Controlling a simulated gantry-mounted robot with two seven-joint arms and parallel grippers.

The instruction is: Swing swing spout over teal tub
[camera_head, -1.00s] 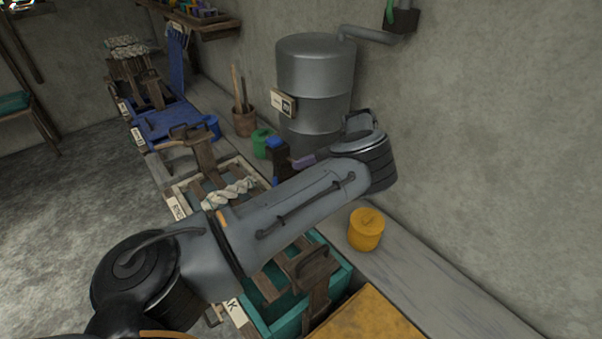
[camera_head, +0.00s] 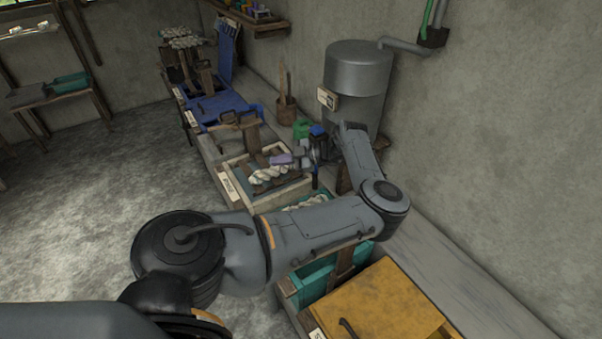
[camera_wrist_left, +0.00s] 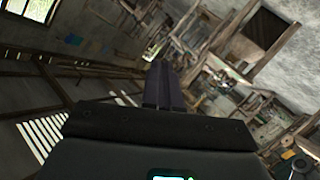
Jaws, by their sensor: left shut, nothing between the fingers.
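A teal tub (camera_head: 318,282) stands in the near part of the row, partly covered by my left forearm and beside a mustard-lidded box. I cannot clearly make out the swing spout; the drum's base and the space beside it are partly hidden by my left wrist. My left gripper (camera_head: 274,160) is shut and empty, with purplish fingers over the cream-framed tub with twisted yarn, left of the drum. Its closed fingers also show in the left wrist view (camera_wrist_left: 164,85), pointing at the room with no tub in sight. My right gripper is not in view.
A grey metal drum (camera_head: 357,85) stands by the wall, with a pipe (camera_head: 402,44) above. The cream-framed tub (camera_head: 240,185), a blue tub (camera_head: 215,110) and a green can (camera_head: 301,129) are near. The mustard lid (camera_head: 380,308) is close in front. Open floor lies left.

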